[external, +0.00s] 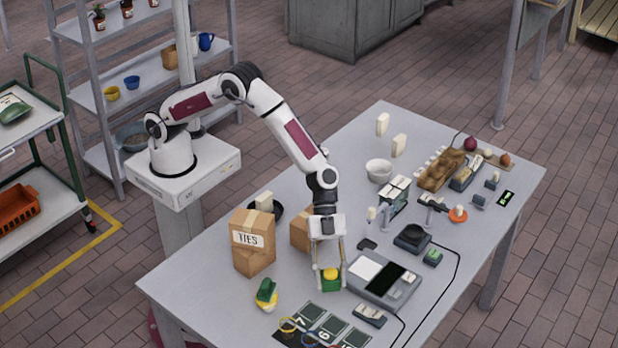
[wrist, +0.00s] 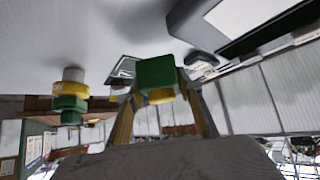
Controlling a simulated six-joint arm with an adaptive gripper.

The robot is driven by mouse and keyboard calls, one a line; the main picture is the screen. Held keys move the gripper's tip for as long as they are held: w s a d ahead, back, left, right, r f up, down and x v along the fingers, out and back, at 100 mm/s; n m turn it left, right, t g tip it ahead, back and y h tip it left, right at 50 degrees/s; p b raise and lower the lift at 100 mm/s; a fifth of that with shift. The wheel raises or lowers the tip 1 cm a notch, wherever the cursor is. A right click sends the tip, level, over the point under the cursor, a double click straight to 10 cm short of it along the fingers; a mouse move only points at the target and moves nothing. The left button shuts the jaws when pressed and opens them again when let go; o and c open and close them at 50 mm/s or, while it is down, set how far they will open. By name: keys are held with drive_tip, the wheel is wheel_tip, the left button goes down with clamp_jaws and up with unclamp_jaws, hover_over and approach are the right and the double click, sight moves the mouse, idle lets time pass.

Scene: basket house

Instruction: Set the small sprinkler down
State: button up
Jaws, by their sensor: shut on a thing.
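The small sprinkler, a green block with a yellow part (external: 330,283), is between the fingers of my gripper (external: 329,272), low over the front half of the table. I cannot tell whether it touches the tabletop. In the wrist view its green block (wrist: 157,72) sits between the two fingers, with the yellow part nearer my gripper. My gripper is shut on it. A similar green and yellow piece (external: 266,293) with a pale end stands on the table to the left, apart from my gripper; it also shows in the wrist view (wrist: 70,103).
The box marked TIES (external: 254,243) and a smaller carton (external: 301,234) stand behind and left. A grey device with a dark screen (external: 383,279) is close on the right. Dark numbered cards (external: 319,328) lie in front. Bare tabletop (external: 205,289) shows at left.

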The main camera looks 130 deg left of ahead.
sight(330, 285)
drive_tip(key=shift+f, duration=0.1)
drive_tip(key=shift+f, duration=1.75)
drive_tip(key=shift+f, duration=0.1)
drive_tip(key=o, duration=1.3)
drive_tip(key=shift+c, duration=0.2)
drive_tip(key=v, duration=1.2)
